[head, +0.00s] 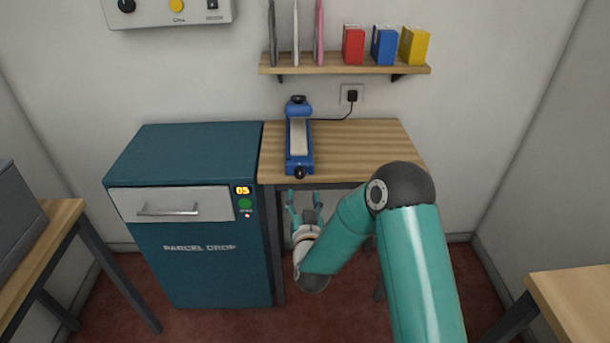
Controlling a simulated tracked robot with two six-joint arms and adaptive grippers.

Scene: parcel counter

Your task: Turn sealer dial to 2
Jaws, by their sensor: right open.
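The blue sealer (291,150) stands on the wooden table (365,150), its long pale strip running from back to front. A black dial (299,173) sits at its front end, near the table's front edge; its setting is too small to read. My right gripper (304,200) is in front of the table, just below the dial in the picture. Its two teal fingers are apart with nothing between them, and they do not appear to touch the dial. My left gripper is out of view.
A teal parcel drop cabinet (200,275) stands left of the table. A wooden shelf (345,64) with small coloured boxes (384,47) hangs above. A black plug (352,96) and cord run to the sealer. The table right of the sealer is bare.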

